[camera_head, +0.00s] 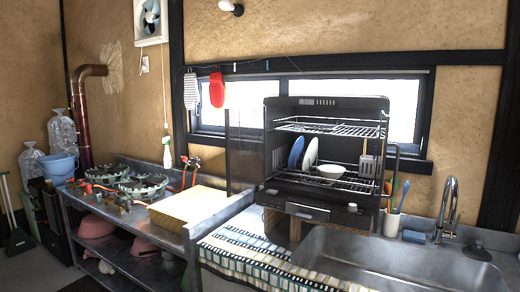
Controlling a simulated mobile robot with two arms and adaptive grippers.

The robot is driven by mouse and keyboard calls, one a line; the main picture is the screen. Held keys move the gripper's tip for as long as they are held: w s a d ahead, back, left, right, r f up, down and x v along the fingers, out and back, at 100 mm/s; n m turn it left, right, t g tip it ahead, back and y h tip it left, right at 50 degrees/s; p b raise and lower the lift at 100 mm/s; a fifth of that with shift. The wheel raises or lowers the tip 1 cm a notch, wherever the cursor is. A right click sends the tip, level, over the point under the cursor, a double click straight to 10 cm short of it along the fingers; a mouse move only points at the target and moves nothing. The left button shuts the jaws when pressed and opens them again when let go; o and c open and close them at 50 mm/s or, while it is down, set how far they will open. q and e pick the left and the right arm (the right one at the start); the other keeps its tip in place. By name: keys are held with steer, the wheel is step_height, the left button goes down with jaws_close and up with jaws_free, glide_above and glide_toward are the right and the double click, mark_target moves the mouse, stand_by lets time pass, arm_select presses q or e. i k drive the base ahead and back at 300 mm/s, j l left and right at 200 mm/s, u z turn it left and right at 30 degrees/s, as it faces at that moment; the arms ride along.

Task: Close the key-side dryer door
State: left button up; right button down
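A black dish dryer (328,102) stands on the counter left of the sink, with its front open. Inside are two wire racks (330,128), blue and white plates (303,153) and a white bowl (332,171). A dark see-through panel, apparently a door leaf (243,150), stands out at the dryer's left side. A bar-like handle (397,165) shows at its right side; I cannot tell whether it belongs to another door leaf. I cannot tell which is the key side. Neither gripper is in view.
A sink (400,268) with a tap (447,210) lies right of the dryer. A cup with brushes (392,222) stands close by its right side. A striped cloth (250,254) covers the counter in front. Gas burners (140,186) and a yellow board (188,205) are at left.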

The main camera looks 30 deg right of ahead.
mark_target(245, 128)
steer(key=i+z, duration=0.15)
steer(key=z, duration=0.35)
steer(key=i+j+z, duration=0.1)
steer(key=z, duration=0.35)
steer(key=i+j+z, duration=0.15)
steer(key=z, duration=0.35)
steer(key=i+j+z, duration=0.2)
steer(key=z, duration=0.3)
